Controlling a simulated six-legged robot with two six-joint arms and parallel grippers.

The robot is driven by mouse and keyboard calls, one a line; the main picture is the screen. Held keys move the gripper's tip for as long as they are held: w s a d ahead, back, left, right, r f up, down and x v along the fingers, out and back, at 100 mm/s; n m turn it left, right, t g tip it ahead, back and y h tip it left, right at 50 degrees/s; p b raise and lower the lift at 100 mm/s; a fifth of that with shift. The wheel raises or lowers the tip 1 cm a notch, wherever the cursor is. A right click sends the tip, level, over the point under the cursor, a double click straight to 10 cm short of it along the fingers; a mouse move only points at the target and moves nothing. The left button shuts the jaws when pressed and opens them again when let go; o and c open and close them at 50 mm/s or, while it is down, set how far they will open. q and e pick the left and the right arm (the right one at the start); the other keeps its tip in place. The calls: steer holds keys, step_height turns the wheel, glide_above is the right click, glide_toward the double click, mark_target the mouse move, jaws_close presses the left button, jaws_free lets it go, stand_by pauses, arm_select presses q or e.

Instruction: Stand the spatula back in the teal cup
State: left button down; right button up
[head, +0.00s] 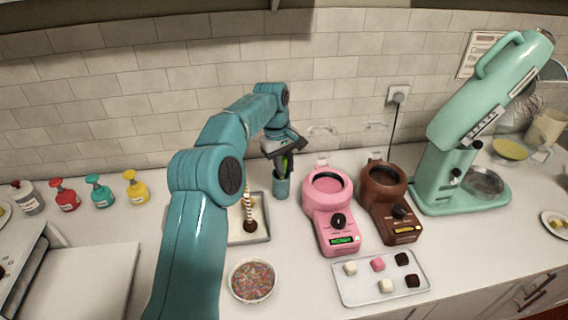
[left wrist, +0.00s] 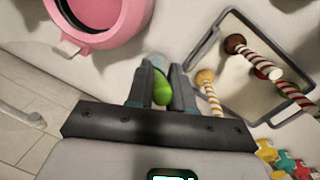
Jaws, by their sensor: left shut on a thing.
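My left gripper (head: 284,157) is at the end of the teal arm, near the back wall, pointing down just above the teal cup (head: 281,186). It is shut on the spatula, whose green part (head: 286,164) shows between the fingers and at the cup's mouth. In the left wrist view the fingers (left wrist: 161,90) close around the rounded green end (left wrist: 162,93) of the spatula. The cup stands upright beside the pink melter. How far the spatula reaches into the cup is hidden by the gripper. My right gripper is out of view.
The pink melter (head: 333,215) stands close right of the cup, with a brown melter (head: 388,203) beyond it. A tray (head: 262,225) with striped sticks lies at left. A sprinkle bowl (head: 252,280) and a sweets tray (head: 345,292) are in front. A mint mixer (head: 432,180) stands right.

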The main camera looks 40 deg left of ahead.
arm_select(q)
steer(key=shift+s+a, duration=0.1)
steer(key=c, duration=0.9)
jaws_free()
steer(key=shift+r, duration=0.45)
steer(key=r+p, duration=0.1)
steer(key=r, duration=0.2)
steer(key=a+r+p, duration=0.1)
steer(key=r, duration=0.3)
steer(key=s+r+p, duration=0.1)
steer(key=r+p, duration=0.1)
steer(key=r, duration=0.2)
steer(key=shift+a, duration=0.2)
